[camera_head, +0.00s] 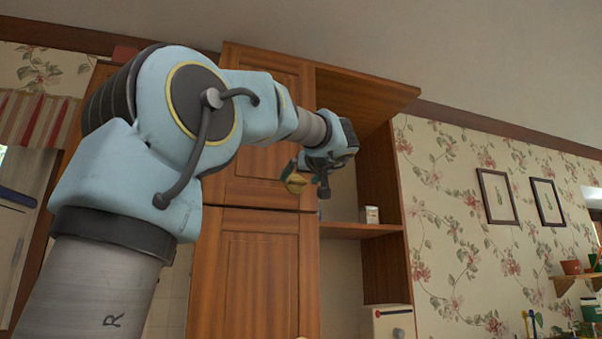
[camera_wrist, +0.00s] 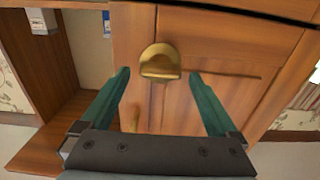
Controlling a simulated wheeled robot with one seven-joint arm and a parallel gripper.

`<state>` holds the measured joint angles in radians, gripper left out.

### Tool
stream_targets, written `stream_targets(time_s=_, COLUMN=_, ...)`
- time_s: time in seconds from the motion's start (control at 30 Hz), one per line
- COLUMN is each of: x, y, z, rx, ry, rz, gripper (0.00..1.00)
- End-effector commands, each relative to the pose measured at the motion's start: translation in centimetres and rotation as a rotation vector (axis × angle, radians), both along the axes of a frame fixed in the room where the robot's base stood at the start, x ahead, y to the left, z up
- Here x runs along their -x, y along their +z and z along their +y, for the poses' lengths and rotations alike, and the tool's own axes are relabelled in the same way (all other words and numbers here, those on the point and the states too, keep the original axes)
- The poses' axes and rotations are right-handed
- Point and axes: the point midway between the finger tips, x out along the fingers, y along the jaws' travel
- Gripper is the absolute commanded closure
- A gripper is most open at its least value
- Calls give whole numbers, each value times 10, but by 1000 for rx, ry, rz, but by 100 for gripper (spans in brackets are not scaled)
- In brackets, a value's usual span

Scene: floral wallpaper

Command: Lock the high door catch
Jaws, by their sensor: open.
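The brass catch (camera_head: 294,180) is on the tall wooden cupboard, at the lower right edge of the upper door (camera_head: 258,165). In the wrist view the catch (camera_wrist: 160,62) is a rounded brass piece, just beyond my fingertips and centred between them. My gripper (camera_head: 310,176) is in front of the cupboard, beside the catch. In the wrist view my gripper (camera_wrist: 158,78) has its two green fingers wide apart, with nothing between them. No contact with the catch shows. Whether the catch is locked cannot be told.
An open shelf (camera_head: 355,230) with a small white container (camera_head: 370,214) is right of the doors. Below the upper door is a lower cupboard door (camera_head: 255,275). Two framed pictures (camera_head: 498,196) hang on the floral wall at right. My arm hides part of the cupboard's left side.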

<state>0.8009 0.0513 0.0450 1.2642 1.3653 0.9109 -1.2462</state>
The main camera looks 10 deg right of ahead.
Motion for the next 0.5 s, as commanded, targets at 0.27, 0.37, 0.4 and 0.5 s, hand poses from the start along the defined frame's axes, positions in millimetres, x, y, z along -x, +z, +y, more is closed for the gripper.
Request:
stream_targets(time_s=0.27, x=-3, y=-1, z=0, rx=0, ry=0, rz=1, gripper=5)
stream_targets(time_s=0.37, x=-3, y=-1, z=0, rx=0, ry=0, rz=1, gripper=12)
stream_targets(time_s=0.4, x=-3, y=-1, z=0, rx=0, ry=0, rz=1, gripper=16)
stream_targets(time_s=0.5, x=-3, y=-1, z=0, rx=0, ry=0, rz=1, gripper=28)
